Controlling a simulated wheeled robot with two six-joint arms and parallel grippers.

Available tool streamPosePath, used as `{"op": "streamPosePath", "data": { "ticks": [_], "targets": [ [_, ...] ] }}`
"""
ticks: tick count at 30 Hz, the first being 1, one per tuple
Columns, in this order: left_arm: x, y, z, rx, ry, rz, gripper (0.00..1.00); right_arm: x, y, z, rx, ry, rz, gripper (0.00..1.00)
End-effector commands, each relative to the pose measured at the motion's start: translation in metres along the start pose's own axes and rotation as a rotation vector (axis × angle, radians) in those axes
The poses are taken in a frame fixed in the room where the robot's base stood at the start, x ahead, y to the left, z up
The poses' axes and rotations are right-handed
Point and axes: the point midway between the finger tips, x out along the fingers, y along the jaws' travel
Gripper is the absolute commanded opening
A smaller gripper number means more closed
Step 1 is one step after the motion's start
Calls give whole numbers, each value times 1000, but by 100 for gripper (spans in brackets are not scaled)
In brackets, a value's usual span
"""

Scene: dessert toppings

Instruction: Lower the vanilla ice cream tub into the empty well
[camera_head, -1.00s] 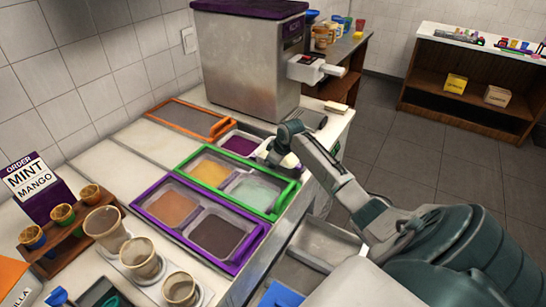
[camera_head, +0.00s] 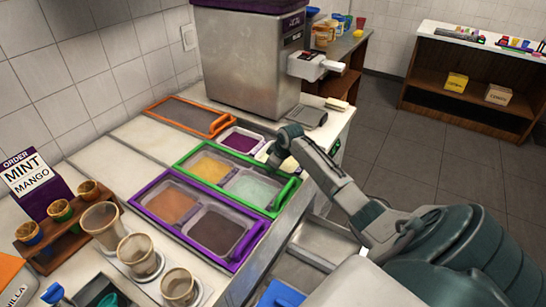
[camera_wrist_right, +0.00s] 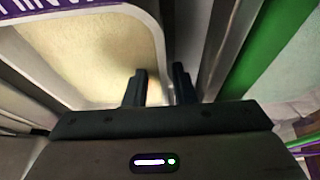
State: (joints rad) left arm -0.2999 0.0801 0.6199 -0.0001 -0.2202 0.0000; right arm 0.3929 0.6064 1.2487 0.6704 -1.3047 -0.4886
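In the right wrist view, the vanilla ice cream tub (camera_wrist_right: 95,48) has a cream surface, a pale rim and a purple lettered edge. My right gripper (camera_wrist_right: 158,84) straddles its side rim, one finger over the cream and one outside, and appears closed on that wall. In the head view my right gripper (camera_head: 274,160) is low at the counter, between the purple-filled tub (camera_head: 240,142) and the green frame (camera_head: 287,192). A pale strip of the vanilla tub (camera_head: 263,152) shows there, down in the well; the rest is hidden by the gripper. My left gripper is out of view.
The green frame holds a yellow tub (camera_head: 211,168) and a pale mint tub (camera_head: 252,189). A purple frame (camera_head: 240,262) holds an orange and a brown tub. A steel machine (camera_head: 245,60) stands behind; cups (camera_head: 138,253) stand at the front left.

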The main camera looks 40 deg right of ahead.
Motion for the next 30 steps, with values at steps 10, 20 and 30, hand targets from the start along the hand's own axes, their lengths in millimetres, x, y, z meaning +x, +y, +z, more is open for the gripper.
{"op": "streamPosePath", "data": {
  "ticks": [10, 20, 30],
  "targets": [
    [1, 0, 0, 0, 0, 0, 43, 1, -3, 3, 2, -5, -8, 29],
    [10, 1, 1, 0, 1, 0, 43, -51, 0, 2, -3, 0, -2, 29],
    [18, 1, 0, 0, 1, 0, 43, -102, 1, 1, 0, 0, -3, 29]
  ]
}}
